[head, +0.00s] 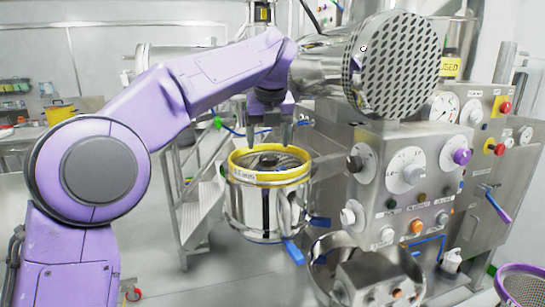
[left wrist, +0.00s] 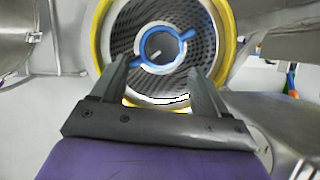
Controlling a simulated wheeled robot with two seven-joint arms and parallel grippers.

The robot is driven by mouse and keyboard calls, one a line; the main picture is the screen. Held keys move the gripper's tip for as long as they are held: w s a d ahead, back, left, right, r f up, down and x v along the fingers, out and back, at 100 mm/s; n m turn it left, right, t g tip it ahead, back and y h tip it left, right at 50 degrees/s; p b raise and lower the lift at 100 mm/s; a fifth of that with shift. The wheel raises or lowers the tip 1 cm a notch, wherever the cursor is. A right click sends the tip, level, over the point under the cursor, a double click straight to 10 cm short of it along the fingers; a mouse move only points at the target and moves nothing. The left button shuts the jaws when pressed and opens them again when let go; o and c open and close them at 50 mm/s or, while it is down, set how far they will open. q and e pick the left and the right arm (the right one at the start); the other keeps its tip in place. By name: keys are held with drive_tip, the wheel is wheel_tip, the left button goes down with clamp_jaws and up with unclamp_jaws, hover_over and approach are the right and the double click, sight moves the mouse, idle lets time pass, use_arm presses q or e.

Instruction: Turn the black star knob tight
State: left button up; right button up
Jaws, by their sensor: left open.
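My left gripper (head: 270,136) is open and points down over a round steel vessel (head: 262,208) with a yellow rim. Its two fingers are apart with nothing between them, and the left wrist view shows them (left wrist: 157,75) over the near part of the vessel's opening. Inside the opening are a perforated dark surface (left wrist: 122,38) and a blue ring with side arms (left wrist: 187,35). A small dark knob (head: 353,163) sits on the machine's side, right of the vessel; I cannot tell if it is star-shaped. My right gripper is out of view.
A steel control panel (head: 400,205) with dials, buttons and knobs stands right of the vessel. A large perforated drum end (head: 400,65) hangs above it.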

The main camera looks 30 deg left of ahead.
sight(268, 158)
use_arm(q)
drive_tip(key=x, duration=0.3)
drive_tip(key=shift+s+a, duration=0.1)
drive_tip(key=shift+s, duration=0.25)
drive_tip(key=w+f, duration=0.2)
drive_tip(key=w, duration=0.1)
drive_tip(key=shift+a+f, duration=0.15)
drive_tip(key=shift+f, duration=0.15)
drive_tip(key=shift+s+r, duration=0.35)
drive_tip(key=shift+s, duration=0.3)
drive_tip(key=shift+c, duration=0.6)
drive_tip(key=shift+s, duration=0.1)
drive_tip(key=c, duration=0.9)
drive_tip(key=shift+f, duration=0.1)
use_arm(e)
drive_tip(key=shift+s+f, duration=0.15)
